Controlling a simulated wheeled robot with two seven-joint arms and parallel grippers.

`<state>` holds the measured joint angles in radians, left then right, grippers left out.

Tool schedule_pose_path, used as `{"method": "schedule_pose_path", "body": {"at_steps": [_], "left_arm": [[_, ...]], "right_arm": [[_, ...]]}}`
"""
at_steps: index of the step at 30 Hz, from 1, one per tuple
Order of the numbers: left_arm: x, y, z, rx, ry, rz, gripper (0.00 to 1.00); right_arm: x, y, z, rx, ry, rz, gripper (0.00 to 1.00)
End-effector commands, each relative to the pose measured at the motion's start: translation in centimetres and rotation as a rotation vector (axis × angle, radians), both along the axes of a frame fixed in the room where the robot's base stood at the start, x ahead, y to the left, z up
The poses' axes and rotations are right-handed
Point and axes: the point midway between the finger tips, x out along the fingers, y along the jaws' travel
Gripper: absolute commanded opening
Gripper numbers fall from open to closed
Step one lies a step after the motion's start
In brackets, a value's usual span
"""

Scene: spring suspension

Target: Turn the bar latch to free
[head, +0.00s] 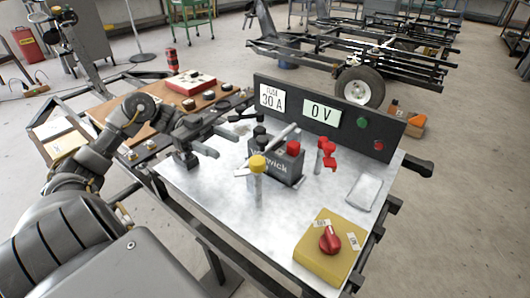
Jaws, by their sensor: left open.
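The pale bar (284,133) that looks like the bar latch lies slantwise across the top of the dark grey battery (287,168). A post with a yellow cap (257,163) stands at the battery's front left, near the bar's lower end. Whether the post joins the bar is unclear. My left gripper (218,141) is open and empty. It is to the left of the battery, above the metal bench top (215,190), apart from the bar and the yellow cap. My right gripper is not in view.
A dark panel (345,133) with two displays, "30 A" and "0 V", stands behind the battery. Red clamps (328,156) are to the battery's right. A yellow box (325,262) with a red knob (330,239) sits at front right. The front middle of the bench is clear.

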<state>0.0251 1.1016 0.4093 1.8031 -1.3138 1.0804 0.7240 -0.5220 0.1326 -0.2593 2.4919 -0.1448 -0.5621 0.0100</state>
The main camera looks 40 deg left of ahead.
Motion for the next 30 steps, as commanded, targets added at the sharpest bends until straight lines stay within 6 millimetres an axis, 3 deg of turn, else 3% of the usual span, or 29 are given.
{"method": "schedule_pose_path", "body": {"at_steps": [5,18,24,30], "left_arm": [[0.2,-1.7,0.1,-0.002,-0.005,-0.004,0.53],[0.9,-9.2,0.1,-0.003,-0.004,-0.001,0.53],[1.1,-10.5,0.0,-0.001,-0.002,0.001,0.53],[1.1,-10.7,0.0,0.0,-0.001,0.001,0.53]], "right_arm": [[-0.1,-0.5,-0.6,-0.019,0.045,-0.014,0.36],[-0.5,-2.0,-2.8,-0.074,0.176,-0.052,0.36],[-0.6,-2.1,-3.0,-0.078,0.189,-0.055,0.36],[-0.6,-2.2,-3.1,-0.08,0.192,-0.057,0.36]]}}
